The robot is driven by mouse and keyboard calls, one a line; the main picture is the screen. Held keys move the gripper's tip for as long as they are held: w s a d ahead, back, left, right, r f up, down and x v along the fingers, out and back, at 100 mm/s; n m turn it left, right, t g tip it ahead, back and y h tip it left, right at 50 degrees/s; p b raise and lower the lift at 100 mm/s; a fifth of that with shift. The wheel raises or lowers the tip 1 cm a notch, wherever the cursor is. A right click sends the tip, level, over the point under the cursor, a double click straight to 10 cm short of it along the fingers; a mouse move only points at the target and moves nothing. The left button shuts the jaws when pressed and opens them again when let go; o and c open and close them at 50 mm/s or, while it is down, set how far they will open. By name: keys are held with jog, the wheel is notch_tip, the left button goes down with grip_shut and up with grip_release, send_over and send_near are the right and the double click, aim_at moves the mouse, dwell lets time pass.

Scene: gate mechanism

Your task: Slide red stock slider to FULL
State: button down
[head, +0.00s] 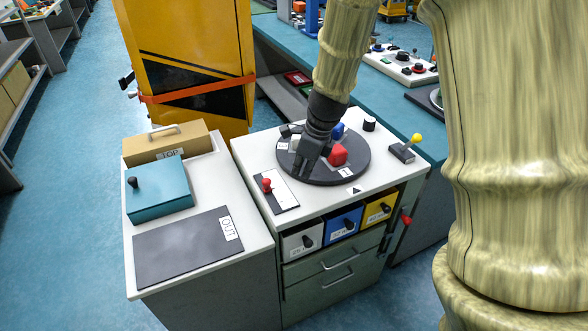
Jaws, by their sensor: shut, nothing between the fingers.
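The plate's lettering is too small to read. My gripper (303,172) is shut and empty. It points down over the left part of the dark round turntable (345,170), to the right of and behind the red knob, apart from it in the picture.
White, blue and yellow drawers (345,223) are below. A teal box (158,190) and dark OUT mat (185,250) occupy the left cabinet. A yellow cabinet (185,60) stands behind.

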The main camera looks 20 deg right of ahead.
send_over(292, 197)
jog(key=d, duration=0.1)
jog(key=f, duration=0.3)
jog(key=s+f, duration=0.1)
jog(key=f, duration=0.1)
jog(key=shift+d+f, duration=0.15)
jog(key=shift+f, duration=0.35)
jog(key=x, duration=0.3)
jog(key=shift+p, duration=0.4)
jog(key=shift+w+a+r+p, duration=0.35)
jog(key=shift+w+a, duration=0.1)
jog(key=shift+a, duration=0.1)
jog(key=shift+w+a+r+p, duration=0.3)
jog(key=shift+w+a+r, duration=0.05)
jog(key=shift+w+a, duration=0.5)
jog(key=shift+w, duration=0.05)
jog(key=shift+a, duration=0.1)
